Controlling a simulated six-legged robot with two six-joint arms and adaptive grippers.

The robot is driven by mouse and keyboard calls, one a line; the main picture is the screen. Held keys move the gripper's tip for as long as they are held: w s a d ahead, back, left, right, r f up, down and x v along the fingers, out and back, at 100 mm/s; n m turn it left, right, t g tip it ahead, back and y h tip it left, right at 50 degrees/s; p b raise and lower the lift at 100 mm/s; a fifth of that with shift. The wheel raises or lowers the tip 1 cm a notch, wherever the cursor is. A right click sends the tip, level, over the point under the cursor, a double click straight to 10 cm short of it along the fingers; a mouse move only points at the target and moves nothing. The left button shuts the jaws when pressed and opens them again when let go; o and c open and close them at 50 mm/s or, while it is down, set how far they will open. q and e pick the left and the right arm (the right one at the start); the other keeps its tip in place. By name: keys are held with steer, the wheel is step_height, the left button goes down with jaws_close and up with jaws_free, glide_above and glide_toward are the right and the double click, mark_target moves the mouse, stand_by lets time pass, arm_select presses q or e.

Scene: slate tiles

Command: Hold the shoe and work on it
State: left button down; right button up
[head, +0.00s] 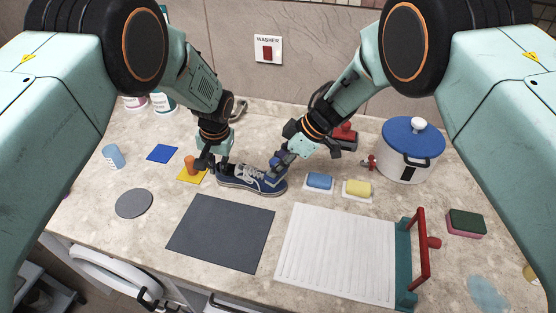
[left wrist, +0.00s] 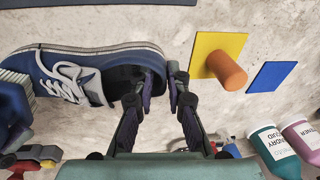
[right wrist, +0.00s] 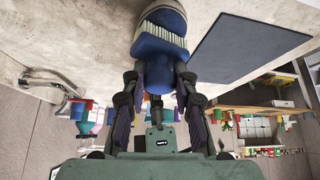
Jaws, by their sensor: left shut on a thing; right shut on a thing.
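A blue shoe (head: 238,181) with white laces and a pale sole lies on the counter behind the dark mat. My left gripper (head: 220,166) is shut on its heel rim; the left wrist view shows the fingers (left wrist: 163,88) at the shoe's collar. My right gripper (head: 278,163) is shut on a blue brush (right wrist: 160,62) with pale bristles. The brush is at the shoe's toe (right wrist: 166,10), bristles facing it; whether they touch is hard to tell. The brush also shows at the left edge of the left wrist view (left wrist: 12,105).
An orange cylinder (head: 190,163) stands on a yellow square (head: 188,178) close left of my left gripper. A blue block (head: 319,180) and a yellow block (head: 357,188) lie right of the shoe. A dark mat (head: 220,232) and a white ribbed board (head: 335,255) lie bare in front.

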arm_select(q)
steer(key=shift+s+f, duration=0.1)
arm_select(e)
steer(key=shift+s+a, duration=0.2)
steer(key=shift+s, duration=0.85)
steer(key=shift+w+d, duration=0.2)
steer(key=shift+w, duration=0.75)
steer(key=shift+w+d, duration=0.15)
steer(key=shift+w, duration=0.75)
steer(key=shift+s+a, duration=0.2)
steer(key=shift+s, duration=0.7)
steer(key=shift+s+a, duration=0.15)
steer(key=shift+s, duration=0.75)
steer(key=shift+w+d, duration=0.15)
steer(key=shift+w, duration=0.75)
steer(key=shift+w+d, duration=0.15)
steer(key=shift+w, duration=0.75)
steer(key=shift+s+a, duration=0.15)
steer(key=shift+s, duration=0.75)
steer(key=shift+s+a, duration=0.15)
steer(key=shift+s, duration=0.7)
steer(key=shift+w+d, duration=0.2)
steer(key=shift+w, duration=1.05)
steer(key=shift+w+d, duration=0.1)
steer(key=shift+w, duration=0.25)
steer(key=shift+w+r, duration=0.2)
steer(key=shift+r, duration=0.05)
step_height(320, 180, up, 8)
steer(key=shift+f, duration=0.15)
